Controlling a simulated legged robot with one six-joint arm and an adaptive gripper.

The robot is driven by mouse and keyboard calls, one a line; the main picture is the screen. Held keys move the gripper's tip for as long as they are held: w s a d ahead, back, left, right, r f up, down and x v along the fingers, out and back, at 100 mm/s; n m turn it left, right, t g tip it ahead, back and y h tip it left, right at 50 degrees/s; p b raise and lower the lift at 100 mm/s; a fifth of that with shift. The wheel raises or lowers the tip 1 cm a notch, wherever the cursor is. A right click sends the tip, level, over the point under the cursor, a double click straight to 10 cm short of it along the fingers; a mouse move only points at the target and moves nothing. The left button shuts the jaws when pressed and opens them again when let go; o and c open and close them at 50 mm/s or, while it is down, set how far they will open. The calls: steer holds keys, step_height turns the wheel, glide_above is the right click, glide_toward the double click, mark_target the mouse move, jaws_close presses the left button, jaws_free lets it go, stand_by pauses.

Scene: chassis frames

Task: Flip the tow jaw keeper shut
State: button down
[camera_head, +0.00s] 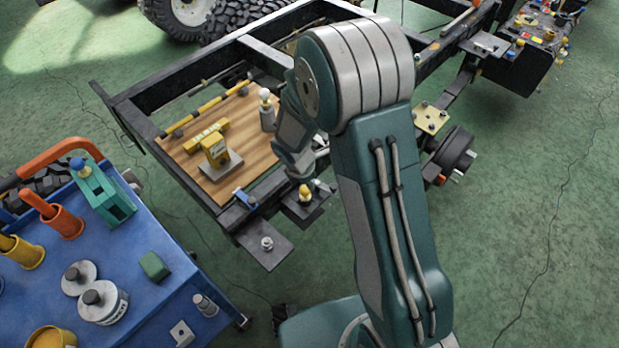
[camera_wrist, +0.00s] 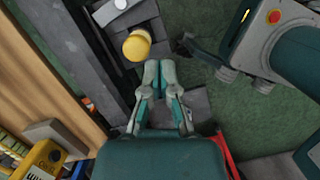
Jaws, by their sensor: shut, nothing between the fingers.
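My gripper (camera_wrist: 160,72) is in the middle of the wrist view, its two fingers together and nothing between them. A yellow round knob (camera_wrist: 137,45) stands just up and left of the fingertips, with a small gap in the picture. It sits on dark grey metal by the frame rail, and I take this to be the tow jaw fitting. A grey block with a pale piece (camera_wrist: 112,10) lies beyond it. In the head view a yellow knob (camera_head: 305,192) shows on a dark bracket below my wrist. The keeper's position cannot be made out, and my arm hides part of this area.
The black chassis frame (camera_head: 190,195) carries a wooden board (camera_head: 258,150) with a yellow block (camera_head: 214,148). A blue tool cart (camera_head: 150,262) stands at lower left. Green floor is open at right.

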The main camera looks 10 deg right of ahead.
mark_target(325, 187)
steer(key=d+f, duration=0.1)
steer(key=f, duration=0.1)
steer(key=w+d+f, duration=0.1)
steer(key=f, duration=0.1)
steer(key=d+f, duration=0.1)
steer(key=d, duration=0.1)
steer(key=shift+w+d+f, duration=0.1)
steer(key=shift+w+f, duration=0.1)
steer(key=shift+f, duration=0.2)
steer(key=shift+w+d, duration=0.15)
steer(key=shift+d, duration=0.25)
